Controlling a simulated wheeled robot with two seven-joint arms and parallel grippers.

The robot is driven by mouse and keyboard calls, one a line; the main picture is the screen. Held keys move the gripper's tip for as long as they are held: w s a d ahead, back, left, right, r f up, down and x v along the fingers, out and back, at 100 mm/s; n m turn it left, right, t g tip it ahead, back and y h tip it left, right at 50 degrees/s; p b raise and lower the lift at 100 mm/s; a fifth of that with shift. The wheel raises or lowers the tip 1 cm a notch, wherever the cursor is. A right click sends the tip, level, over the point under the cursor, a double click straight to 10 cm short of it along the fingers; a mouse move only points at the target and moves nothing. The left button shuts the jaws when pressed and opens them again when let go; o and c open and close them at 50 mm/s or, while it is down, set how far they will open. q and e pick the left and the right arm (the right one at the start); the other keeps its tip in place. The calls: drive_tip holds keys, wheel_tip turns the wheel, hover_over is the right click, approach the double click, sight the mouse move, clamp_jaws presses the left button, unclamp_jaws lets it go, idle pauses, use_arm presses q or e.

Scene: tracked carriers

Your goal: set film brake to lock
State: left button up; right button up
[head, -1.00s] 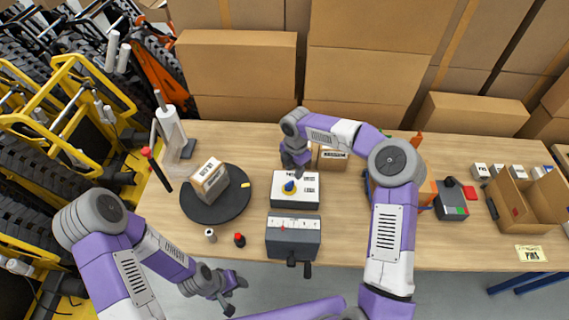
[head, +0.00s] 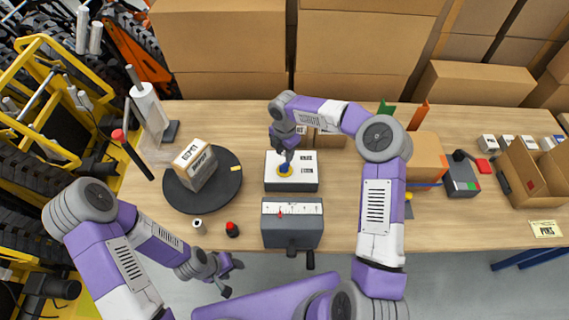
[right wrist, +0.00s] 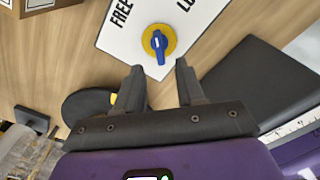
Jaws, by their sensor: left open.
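The film brake is a white-topped box (head: 305,172) on the table, with a blue knob (right wrist: 158,45) on a yellow disc. In the right wrist view its print reads "FREE" on the left and a cut-off "LO" on the right; the knob's long end points down the picture, toward my gripper. My right gripper (head: 284,160) is over the box, partly covering the knob in the head view. In the right wrist view its fingers (right wrist: 160,85) are apart and empty, with the knob just beyond their tips. My left gripper (head: 228,275) is open and empty in front of the table edge.
A dark box with a dial scale (head: 290,232) stands just in front of the brake. A black turntable (head: 227,190) carrying a carton (head: 195,167) is to its left. A red-topped item (head: 232,229) and a small cylinder (head: 199,226) stand near the front edge.

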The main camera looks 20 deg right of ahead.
sight(285, 166)
wheel_tip(285, 166, down, 6)
drive_tip(key=shift+f, duration=0.1)
drive_tip(key=shift+c, duration=0.3)
clamp_jaws()
